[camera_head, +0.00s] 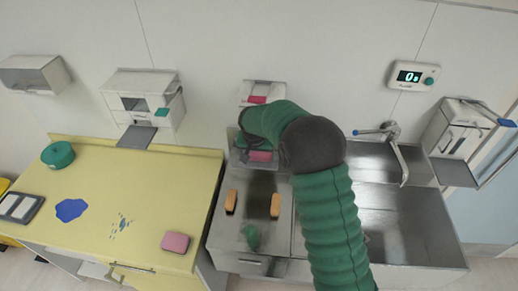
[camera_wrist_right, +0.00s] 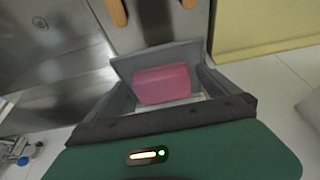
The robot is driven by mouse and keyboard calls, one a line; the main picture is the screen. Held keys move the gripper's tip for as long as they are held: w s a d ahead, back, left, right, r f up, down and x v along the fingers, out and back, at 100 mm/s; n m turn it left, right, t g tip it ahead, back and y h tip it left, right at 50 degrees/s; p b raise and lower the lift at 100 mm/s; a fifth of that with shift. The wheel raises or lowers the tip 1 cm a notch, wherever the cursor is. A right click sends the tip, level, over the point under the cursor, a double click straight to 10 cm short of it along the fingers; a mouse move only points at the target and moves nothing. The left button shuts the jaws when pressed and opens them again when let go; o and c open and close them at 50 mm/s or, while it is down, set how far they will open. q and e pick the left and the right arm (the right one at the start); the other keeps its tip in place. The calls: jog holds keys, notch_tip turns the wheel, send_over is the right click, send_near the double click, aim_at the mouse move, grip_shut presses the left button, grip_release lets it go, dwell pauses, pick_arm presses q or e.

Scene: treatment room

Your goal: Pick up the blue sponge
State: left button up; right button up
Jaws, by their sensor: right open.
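I see no blue sponge in either view. The only clear flat blue thing is an irregular blue patch (camera_head: 70,210) on the yellow table (camera_head: 95,185). A pink sponge-like block (camera_head: 175,242) lies near that table's front edge. Another pink block (camera_head: 258,156) lies at the back of the metal counter, beneath my right gripper (camera_head: 255,125). In the right wrist view a pink block (camera_wrist_right: 163,84) sits between grey walls just ahead of my green gripper body. My right gripper is open; its fingertips are hard to make out. My left gripper is not in view.
A sink (camera_head: 405,230) with a faucet (camera_head: 392,140) is at right. A dispenser (camera_head: 145,100) hangs above the yellow table. A green round container (camera_head: 57,155) stands at back left.

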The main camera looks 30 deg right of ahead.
jog(key=w+d+p, duration=0.2)
jog(key=shift+w+d+f, duration=0.2)
jog(key=shift+w+f, duration=0.15)
jog(key=shift+f, duration=0.2)
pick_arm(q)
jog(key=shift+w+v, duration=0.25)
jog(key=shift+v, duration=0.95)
pick_arm(e)
jog(key=shift+c, duration=0.4)
jog(key=c, duration=1.2)
jog(key=shift+b, duration=0.7)
jog(key=shift+s+a+r+b, duration=0.1)
jog(key=shift+s+a+b, duration=0.1)
jog(key=shift+a+b, duration=0.15)
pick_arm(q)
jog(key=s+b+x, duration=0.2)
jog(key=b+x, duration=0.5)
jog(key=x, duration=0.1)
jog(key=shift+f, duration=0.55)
pick_arm(e)
jog(key=s+a, duration=1.1)
jog(key=s, duration=0.2)
jog(key=shift+s+r, duration=0.2)
jog(key=shift+r, duration=0.05)
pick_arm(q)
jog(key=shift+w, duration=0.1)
